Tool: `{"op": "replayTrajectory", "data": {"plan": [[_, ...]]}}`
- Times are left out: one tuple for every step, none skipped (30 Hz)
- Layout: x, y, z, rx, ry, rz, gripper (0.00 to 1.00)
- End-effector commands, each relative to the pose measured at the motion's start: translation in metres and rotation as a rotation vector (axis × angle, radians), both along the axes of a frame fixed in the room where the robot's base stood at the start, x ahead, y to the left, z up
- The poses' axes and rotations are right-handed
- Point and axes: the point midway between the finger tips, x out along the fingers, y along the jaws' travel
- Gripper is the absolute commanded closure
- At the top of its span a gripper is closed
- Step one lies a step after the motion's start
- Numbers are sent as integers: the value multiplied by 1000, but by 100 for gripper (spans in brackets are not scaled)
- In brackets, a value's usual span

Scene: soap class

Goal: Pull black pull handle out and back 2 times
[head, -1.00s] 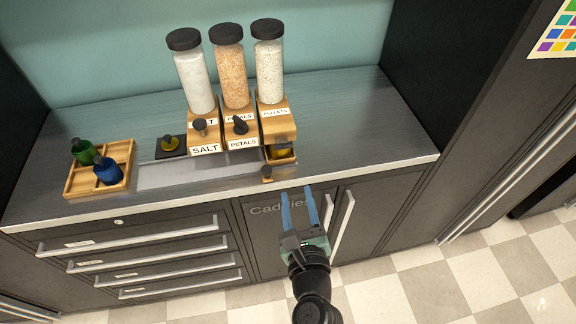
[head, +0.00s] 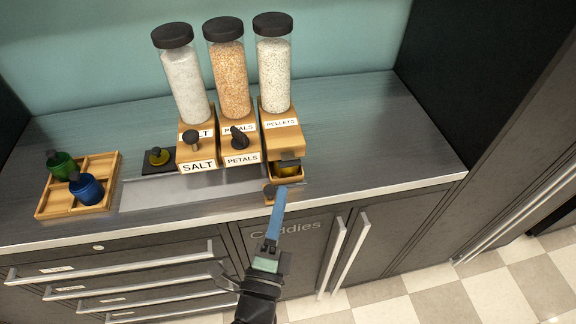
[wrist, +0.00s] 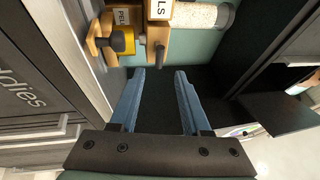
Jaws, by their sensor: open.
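A small dark pull (head: 270,189) sits on a wooden piece at the counter's front edge, below the pellets dispenser (head: 283,137). Dark knobs also show on the salt dispenser (head: 191,140) and the petals dispenser (head: 239,136). My gripper (head: 281,189) is raised in front of the counter, its blue fingertips overlapping the dark pull's right side in the head view. In the wrist view my gripper (wrist: 161,73) is open and empty, fingers apart. A dark rounded pull (wrist: 98,42), a yellow piece and a dark peg (wrist: 159,55) show beyond the fingertips. Contact cannot be told.
A wooden tray (head: 107,166) with green and blue bottles stands at the counter's left. A grey strip (head: 165,193) lies before the dispensers. Cabinet doors and drawers with long bar handles (head: 350,255) are below. The counter's right side is clear.

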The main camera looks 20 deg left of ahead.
Motion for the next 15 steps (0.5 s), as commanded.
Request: {"op": "replayTrajectory", "data": {"plan": [[11,3,5,0,-3,1,53],[17,4,6,2,-4,1,53],[24,5,7,2,-3,0,53],[30,6,8,2,-3,0,53],[35,7,8,1,-2,1,53],[41,8,9,1,-2,0,53],[46,9,10,2,-2,0,53],[50,10,11,2,-1,0,53],[55,11,11,2,-2,1,53],[58,12,11,1,-1,1,53],[61,12,12,1,-1,1,53],[64,13,12,1,-1,1,53],[66,13,12,1,0,1,53],[68,14,12,1,1,1,53],[70,14,13,1,1,0,53]]}}
